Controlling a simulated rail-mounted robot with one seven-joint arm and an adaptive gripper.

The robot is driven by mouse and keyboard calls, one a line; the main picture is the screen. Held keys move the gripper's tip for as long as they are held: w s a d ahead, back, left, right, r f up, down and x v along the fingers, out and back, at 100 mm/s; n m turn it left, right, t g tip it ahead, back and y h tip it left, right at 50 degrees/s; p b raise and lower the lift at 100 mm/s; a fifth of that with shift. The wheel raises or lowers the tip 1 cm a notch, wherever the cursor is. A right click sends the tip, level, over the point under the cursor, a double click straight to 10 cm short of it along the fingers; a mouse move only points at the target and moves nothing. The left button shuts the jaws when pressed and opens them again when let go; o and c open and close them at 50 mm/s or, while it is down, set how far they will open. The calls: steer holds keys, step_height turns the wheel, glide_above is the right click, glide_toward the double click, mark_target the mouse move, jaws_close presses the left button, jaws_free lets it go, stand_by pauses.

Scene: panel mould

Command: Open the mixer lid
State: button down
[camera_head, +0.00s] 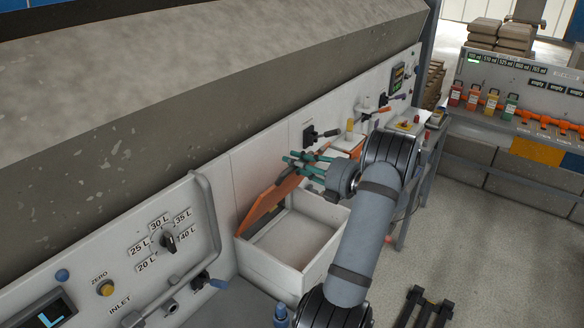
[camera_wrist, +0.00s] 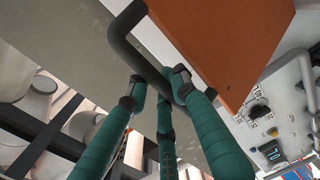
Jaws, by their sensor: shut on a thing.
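The mixer lid (camera_head: 268,206) is an orange panel, tilted up steeply at the back-left side of a white open-topped box (camera_head: 262,265). The pale inside of the box shows. In the wrist view the orange lid (camera_wrist: 225,45) fills the upper right, with a dark bar handle (camera_wrist: 130,45) along its edge. My gripper (camera_head: 298,164) has green fingers and is at the lid's upper end. In the wrist view my gripper (camera_wrist: 155,88) is shut on the dark handle. In the head view the handle is mostly hidden behind the fingers.
A black lever (camera_head: 318,134) sticks out of the panel near my gripper. A rack with coloured containers (camera_head: 490,102) stands at the right. The floor (camera_head: 470,240) there is mostly clear.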

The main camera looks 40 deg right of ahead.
steer(key=shift+g+h, duration=0.4)
steer(key=shift+g, duration=0.5)
steer(key=shift+w+a+r+p, duration=0.25)
steer(key=shift+w+r, duration=0.1)
steer(key=shift+w, duration=0.4)
steer(key=shift+w+a+r+p, duration=0.2)
steer(key=shift+w+r+p, duration=0.15)
steer(key=shift+w, duration=0.4)
steer(key=shift+w+a+r+p, duration=0.25)
steer(key=shift+w+r, duration=0.1)
steer(key=shift+w, duration=0.4)
steer(key=c, duration=1.6)
jaws_free()
steer(key=shift+f, duration=0.1)
steer(key=shift+o, duration=0.2)
steer(key=shift+s, duration=0.1)
steer(key=v, duration=1.2)
